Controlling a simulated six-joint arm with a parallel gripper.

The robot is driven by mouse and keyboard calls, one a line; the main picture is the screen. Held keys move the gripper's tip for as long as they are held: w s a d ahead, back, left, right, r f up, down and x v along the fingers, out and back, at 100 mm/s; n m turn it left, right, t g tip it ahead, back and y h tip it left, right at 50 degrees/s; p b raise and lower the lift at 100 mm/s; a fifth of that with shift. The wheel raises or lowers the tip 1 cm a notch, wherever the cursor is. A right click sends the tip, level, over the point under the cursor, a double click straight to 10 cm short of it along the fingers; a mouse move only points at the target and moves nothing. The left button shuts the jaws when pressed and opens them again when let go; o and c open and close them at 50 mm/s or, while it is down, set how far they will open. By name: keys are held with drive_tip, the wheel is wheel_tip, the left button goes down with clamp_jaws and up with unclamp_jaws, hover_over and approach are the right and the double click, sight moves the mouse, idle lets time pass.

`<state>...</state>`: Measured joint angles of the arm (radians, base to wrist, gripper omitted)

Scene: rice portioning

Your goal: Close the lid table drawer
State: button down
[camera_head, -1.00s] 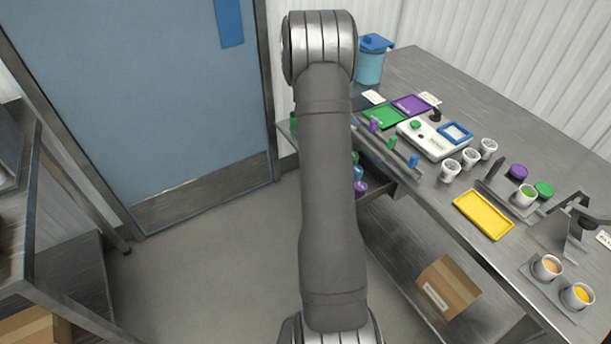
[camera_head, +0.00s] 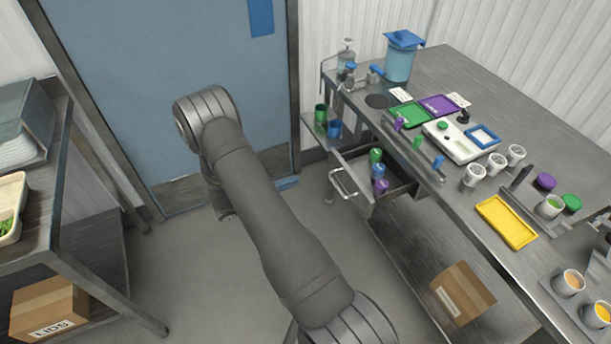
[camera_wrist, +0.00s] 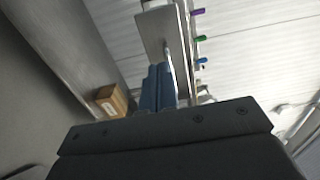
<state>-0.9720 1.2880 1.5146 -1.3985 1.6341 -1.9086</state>
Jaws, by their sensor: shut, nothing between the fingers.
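The lid table drawer (camera_head: 362,196) is pulled open from the table's left side, its bar handle (camera_head: 343,186) facing the door. Green, blue and purple lids (camera_head: 378,172) stand inside it. In the wrist view the drawer front (camera_wrist: 163,30) is ahead, with its handle (camera_wrist: 168,55) near the line of my fingers. My gripper (camera_wrist: 158,84) has blue fingers that are together and empty. In the head view my arm hides most of it; only the blue fingertips (camera_head: 288,183) show, left of the handle and apart from it.
The steel table (camera_head: 440,80) carries cups, a yellow tray (camera_head: 506,222) and a dispenser with a blue lid (camera_head: 403,55). A cardboard box (camera_head: 462,292) sits on the shelf below. Another rack (camera_head: 60,190) stands at left. Floor between them is clear.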

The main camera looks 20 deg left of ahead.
sight(335, 166)
drive_tip(key=x, duration=1.3)
drive_tip(key=x, duration=1.5)
drive_tip(key=shift+w+d, duration=0.2)
drive_tip(key=shift+w+r, duration=0.1)
drive_tip(key=shift+s+a, duration=0.4)
drive_tip(key=shift+a, duration=0.05)
drive_tip(key=v, duration=1.3)
drive_tip(key=shift+s+a, duration=0.1)
drive_tip(key=shift+s, duration=0.15)
